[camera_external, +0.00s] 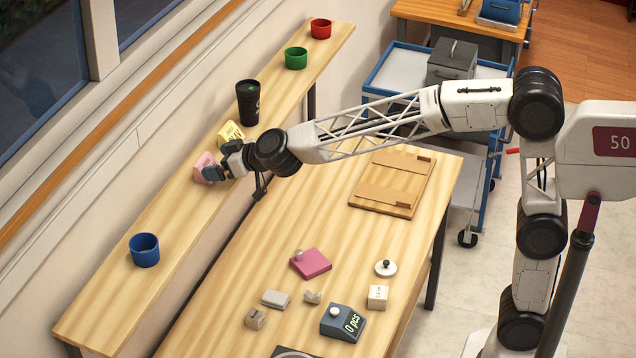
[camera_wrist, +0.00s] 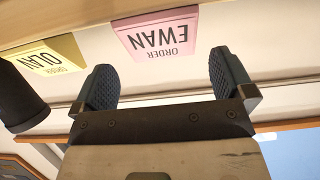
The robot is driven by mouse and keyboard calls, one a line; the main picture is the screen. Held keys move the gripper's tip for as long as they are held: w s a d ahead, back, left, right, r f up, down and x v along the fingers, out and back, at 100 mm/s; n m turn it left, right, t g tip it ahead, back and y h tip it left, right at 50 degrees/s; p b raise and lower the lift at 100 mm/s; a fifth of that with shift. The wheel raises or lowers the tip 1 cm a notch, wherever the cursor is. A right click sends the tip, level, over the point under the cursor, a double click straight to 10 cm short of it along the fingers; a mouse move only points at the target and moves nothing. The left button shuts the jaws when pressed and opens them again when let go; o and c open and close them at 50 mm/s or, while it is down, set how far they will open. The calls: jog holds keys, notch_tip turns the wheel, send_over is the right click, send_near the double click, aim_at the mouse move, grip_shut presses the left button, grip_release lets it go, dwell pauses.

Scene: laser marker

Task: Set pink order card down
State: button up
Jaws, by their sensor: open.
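The pink order card (camera_external: 203,168) stands on the wooden wall shelf (camera_external: 190,220), beside the yellow order card (camera_external: 231,132). In the wrist view, which is upside down, the pink card (camera_wrist: 157,35) reads "ORDER EWAN" and the yellow card (camera_wrist: 47,58) reads "ORDER OLAN". My gripper (camera_external: 213,171) is at the pink card over the shelf. In the wrist view my gripper (camera_wrist: 162,60) has its fingers spread wide. The pink card shows in the gap between them, with clear space to each finger. In the external view my gripper partly hides the card.
A black cup (camera_external: 248,103) stands behind the cards on the shelf. The workbench below holds a pink pad (camera_external: 311,263), a counting scale (camera_external: 343,323), small blocks and a wooden board (camera_external: 392,183).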

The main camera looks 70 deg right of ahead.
jog(key=shift+v, duration=1.7)
jog(key=shift+s+r, duration=0.1)
jog(key=shift+s, duration=0.3)
jog(key=s+d+f+g, duration=0.3)
jog(key=s+f, duration=0.2)
jog(key=s, duration=1.1)
jog(key=s+d+f+g, duration=0.3)
jog(key=s+f, duration=0.3)
jog(key=s, duration=1.1)
jog(key=s+d+f+g, duration=0.4)
jog(key=s+f+g, duration=0.1)
jog(key=s, duration=1.1)
jog(key=shift+s+f, duration=0.25)
jog(key=shift+f, duration=0.3)
